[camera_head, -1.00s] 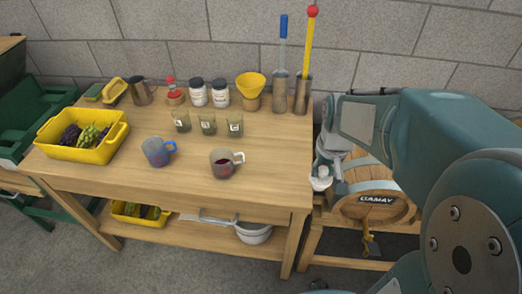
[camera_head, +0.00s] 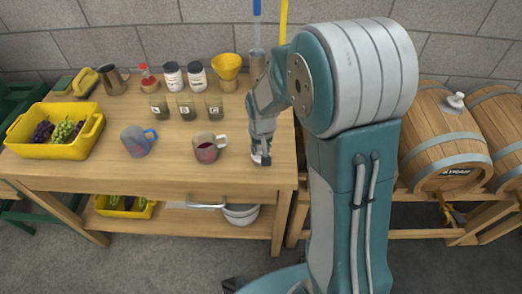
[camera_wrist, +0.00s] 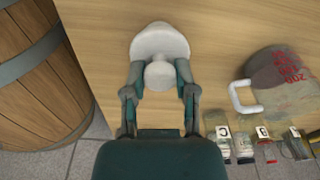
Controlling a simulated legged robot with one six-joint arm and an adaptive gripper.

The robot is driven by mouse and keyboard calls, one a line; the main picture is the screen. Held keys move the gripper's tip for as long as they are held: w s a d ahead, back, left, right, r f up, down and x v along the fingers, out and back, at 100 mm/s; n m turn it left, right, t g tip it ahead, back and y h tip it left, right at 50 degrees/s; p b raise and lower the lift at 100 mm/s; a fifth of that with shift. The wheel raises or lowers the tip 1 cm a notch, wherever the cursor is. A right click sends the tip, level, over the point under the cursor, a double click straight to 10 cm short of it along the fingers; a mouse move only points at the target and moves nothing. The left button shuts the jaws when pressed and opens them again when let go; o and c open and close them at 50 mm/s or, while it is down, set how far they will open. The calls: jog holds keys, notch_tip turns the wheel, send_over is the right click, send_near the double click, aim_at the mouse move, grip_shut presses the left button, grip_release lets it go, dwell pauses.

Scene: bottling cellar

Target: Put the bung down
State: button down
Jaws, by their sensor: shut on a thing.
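The bung (camera_wrist: 158,43) is white, with a wide rounded head and a smaller knob. My gripper (camera_wrist: 158,72) is shut on its knob in the wrist view. In the head view my gripper (camera_head: 262,152) is over the right front part of the wooden table (camera_head: 210,178), right of the jug with red wine. The bung shows there only as a small pale patch at the fingertips (camera_head: 261,160). I cannot tell whether it touches the tabletop.
The wine jug (camera_head: 209,148) and a blue-handled jug (camera_head: 138,141) stand left of my gripper. Several labelled beakers (camera_head: 187,106) stand behind. A yellow crate of grapes (camera_head: 60,143) is at the left.

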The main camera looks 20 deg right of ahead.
jog(key=shift+f, duration=0.6)
jog(key=shift+d, duration=0.1)
jog(key=shift+d, duration=0.1)
jog(key=shift+c, duration=2)
grip_release()
jog(key=shift+f, duration=0.1)
notch_tip(320, 180, up, 12)
jog(key=s, duration=0.2)
jog(key=s+r+t, duration=0.2)
jog(key=s+r, duration=0.3)
jog(key=s, duration=0.4)
jog(key=s+r+n+t, duration=0.1)
jog(key=s+r, duration=0.4)
jog(key=s, duration=0.5)
jog(key=shift+r+t, duration=0.2)
jog(key=shift+t, duration=0.4)
